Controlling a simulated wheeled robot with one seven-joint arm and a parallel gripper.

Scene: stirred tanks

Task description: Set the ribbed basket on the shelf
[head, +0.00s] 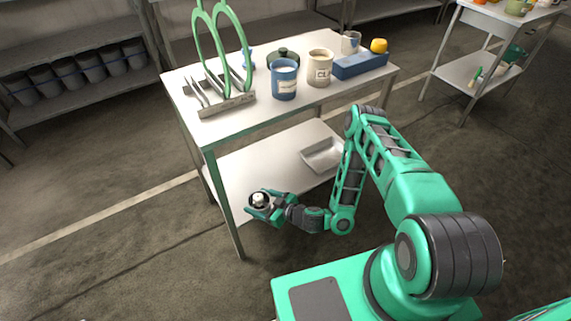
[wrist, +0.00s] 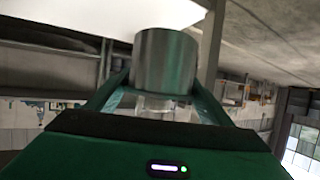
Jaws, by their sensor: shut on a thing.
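My gripper (head: 264,209) is shut on a small grey metal cylinder (wrist: 165,60), which shows between both fingers in the wrist view. A clear, glass-like part shows below its metal band. In the head view the held thing (head: 260,199) is small and round, with a pale middle and a dark ring. It may be the ribbed basket, but I cannot make out ribs. The white lower shelf (head: 255,172) of the table is behind my gripper. The held thing overlaps the shelf's front edge in the picture; I cannot tell whether it touches.
A shallow metal tray (head: 322,154) lies on the shelf's right part; the left and middle are bare. The tabletop (head: 225,126) above holds a blue jar (head: 284,80), a cream pot (head: 320,68), a blue block (head: 360,65) and a green-ringed stand (head: 228,104). A table leg (head: 225,205) stands left of my gripper.

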